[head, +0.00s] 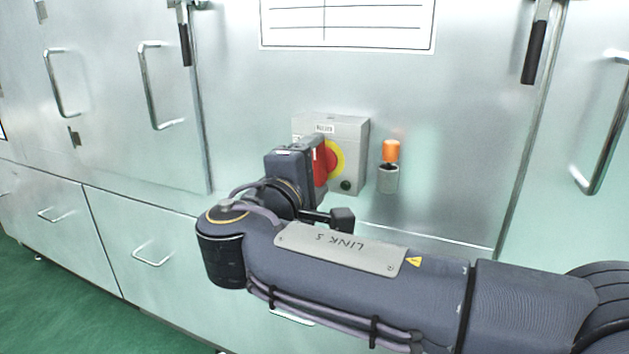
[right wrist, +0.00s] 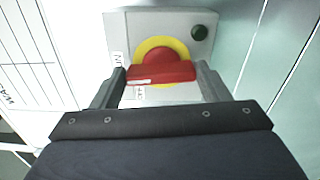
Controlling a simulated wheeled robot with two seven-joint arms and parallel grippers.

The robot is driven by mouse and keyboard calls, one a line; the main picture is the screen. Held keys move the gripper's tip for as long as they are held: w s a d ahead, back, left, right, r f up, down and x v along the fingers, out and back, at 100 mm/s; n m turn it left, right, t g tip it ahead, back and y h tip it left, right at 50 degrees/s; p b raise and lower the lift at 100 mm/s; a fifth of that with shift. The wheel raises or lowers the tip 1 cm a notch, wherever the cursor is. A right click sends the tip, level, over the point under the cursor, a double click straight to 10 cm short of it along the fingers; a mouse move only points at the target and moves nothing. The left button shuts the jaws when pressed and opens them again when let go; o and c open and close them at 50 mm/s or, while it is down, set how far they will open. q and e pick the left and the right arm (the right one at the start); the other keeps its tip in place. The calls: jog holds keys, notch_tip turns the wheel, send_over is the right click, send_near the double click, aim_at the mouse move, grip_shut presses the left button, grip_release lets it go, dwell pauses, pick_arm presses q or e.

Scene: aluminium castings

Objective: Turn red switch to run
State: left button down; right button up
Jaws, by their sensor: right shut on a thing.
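The red switch (head: 320,164) sits on a yellow round plate (head: 337,160) on the front of a grey box (head: 350,132) fixed to the metal cabinet wall. My right gripper (head: 312,165) is at the switch and hides part of it in the head view. In the right wrist view, the red handle (right wrist: 162,72) lies between the two fingers of my right gripper (right wrist: 162,82), which is shut on it. A label partly reading "UN" is on the box beside one finger. My left gripper is not in view.
A small dark green round button (head: 346,185) is on the box's lower right. An orange-topped signal lamp (head: 391,151) stands just right of the box. Cabinet doors with bar handles (head: 150,85) flank it. A white chart (head: 347,22) hangs above.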

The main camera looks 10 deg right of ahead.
jog(key=shift+f+m+b, duration=0.1)
jog(key=shift+m+b, duration=0.25)
jog(key=shift+m, duration=0.15)
jog(key=o, duration=1)
jog(key=p+v, duration=0.1)
jog(key=v, duration=0.7)
jog(key=shift+d, duration=0.1)
